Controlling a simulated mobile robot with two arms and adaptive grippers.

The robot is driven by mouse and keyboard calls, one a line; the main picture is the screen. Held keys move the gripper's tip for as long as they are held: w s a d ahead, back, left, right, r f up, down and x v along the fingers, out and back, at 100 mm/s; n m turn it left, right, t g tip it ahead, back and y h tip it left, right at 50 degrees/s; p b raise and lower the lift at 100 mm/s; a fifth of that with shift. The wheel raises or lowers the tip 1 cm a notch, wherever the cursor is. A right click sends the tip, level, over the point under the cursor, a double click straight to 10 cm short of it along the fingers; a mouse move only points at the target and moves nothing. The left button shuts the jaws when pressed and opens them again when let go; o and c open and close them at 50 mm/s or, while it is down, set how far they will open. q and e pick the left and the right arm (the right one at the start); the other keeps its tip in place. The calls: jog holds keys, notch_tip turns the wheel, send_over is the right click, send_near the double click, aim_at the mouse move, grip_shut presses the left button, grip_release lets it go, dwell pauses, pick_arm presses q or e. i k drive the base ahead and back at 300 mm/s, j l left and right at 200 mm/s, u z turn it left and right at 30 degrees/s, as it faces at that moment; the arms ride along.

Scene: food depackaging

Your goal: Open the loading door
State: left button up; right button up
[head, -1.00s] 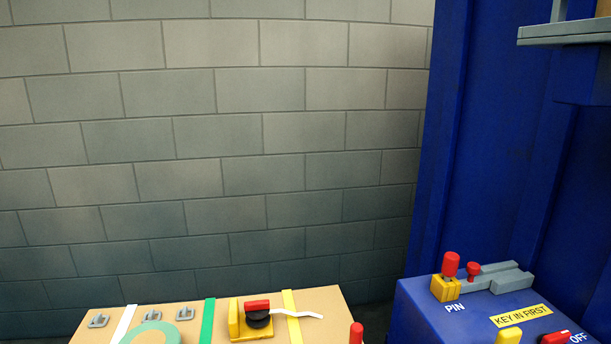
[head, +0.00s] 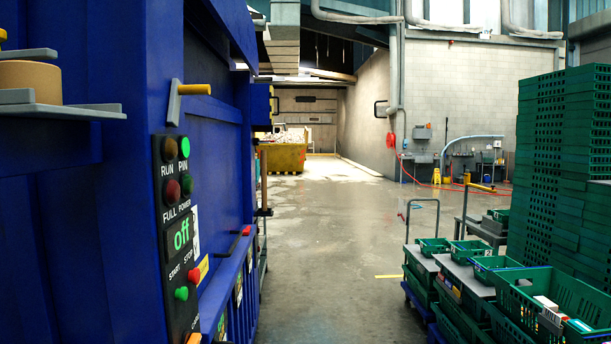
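A large blue machine (head: 107,210) fills the left of the head view. A grey crank handle with a yellow grip (head: 190,90) sticks out from its front. A black control panel (head: 178,235) has a screen reading "off" and start and stop buttons. A red-tipped bar (head: 243,232) shows farther along the front. The front is seen at a steep angle, so I cannot tell which part is the loading door or whether it is shut. Neither of my grippers is in view.
A grey shelf (head: 70,109) with a tan roll juts out at the left. Green crates (head: 562,180) stand stacked at the right, with loaded trolleys (head: 470,280) beside them. A clear concrete floor (head: 325,240) runs between to a yellow skip (head: 283,158).

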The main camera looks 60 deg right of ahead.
aim_at(213, 127)
jog(key=z, duration=1.5)
jog(key=i+l+z, duration=0.1)
jog(key=l, duration=0.25)
jog(key=i+l, duration=0.5)
jog(key=i, duration=0.2)
jog(key=i+l+z, duration=0.15)
jog(key=i, duration=0.25)
jog(key=i+l, duration=0.3)
jog(key=i, duration=0.15)
jog(key=i+l+z, duration=0.15)
jog(key=i, duration=0.3)
